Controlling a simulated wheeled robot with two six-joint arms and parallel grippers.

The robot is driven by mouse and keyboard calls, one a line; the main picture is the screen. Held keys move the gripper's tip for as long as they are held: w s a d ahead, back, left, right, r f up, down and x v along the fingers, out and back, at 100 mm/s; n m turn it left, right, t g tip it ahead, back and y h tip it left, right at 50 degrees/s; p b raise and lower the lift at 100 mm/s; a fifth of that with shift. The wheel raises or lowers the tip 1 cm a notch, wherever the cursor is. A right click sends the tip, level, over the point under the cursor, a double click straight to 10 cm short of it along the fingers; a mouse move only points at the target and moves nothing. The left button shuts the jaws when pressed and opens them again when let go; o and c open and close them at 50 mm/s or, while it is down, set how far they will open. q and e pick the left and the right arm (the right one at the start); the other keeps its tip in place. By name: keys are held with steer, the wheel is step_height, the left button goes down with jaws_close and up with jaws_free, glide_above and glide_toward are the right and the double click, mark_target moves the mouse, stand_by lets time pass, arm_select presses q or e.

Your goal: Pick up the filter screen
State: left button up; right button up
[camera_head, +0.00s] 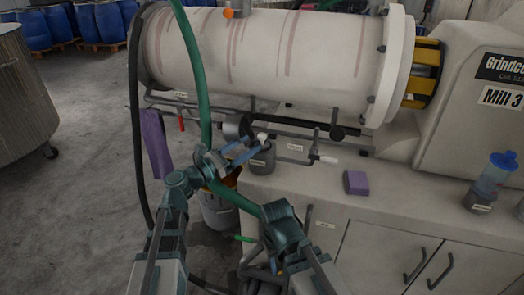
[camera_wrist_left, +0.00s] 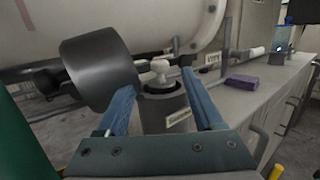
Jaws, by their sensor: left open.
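A grey cup-like holder (camera_head: 262,158) with a label stands at the left end of the bench. A pale round knob (camera_head: 262,137) sticks up from its top, probably the handle of the filter screen; the rest is hidden inside the holder. In the left wrist view the knob (camera_wrist_left: 160,67) shows above the dark opening of the holder (camera_wrist_left: 164,112). My left gripper (camera_head: 247,150) is open and empty, its blue fingers on either side of the knob and holder, apparently not touching. My right arm (camera_head: 283,222) is lower and to the right; its fingers cannot be made out.
The big white mill drum (camera_head: 270,55) and its pipes lie just behind the holder. A dark cylinder (camera_wrist_left: 100,68) is close to my left finger. A green hose (camera_head: 195,75) hangs near my left arm.

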mark_target(262, 134)
arm_select(q)
steer(key=shift+w+d, duration=0.3)
steer(key=shift+d, duration=0.1)
steer(key=shift+r, duration=0.1)
steer(key=p+x, duration=0.1)
steer(key=x, duration=0.4)
steer(key=shift+w, duration=0.15)
steer(key=shift+c, duration=0.3)
jaws_close()
stand_by(0.8)
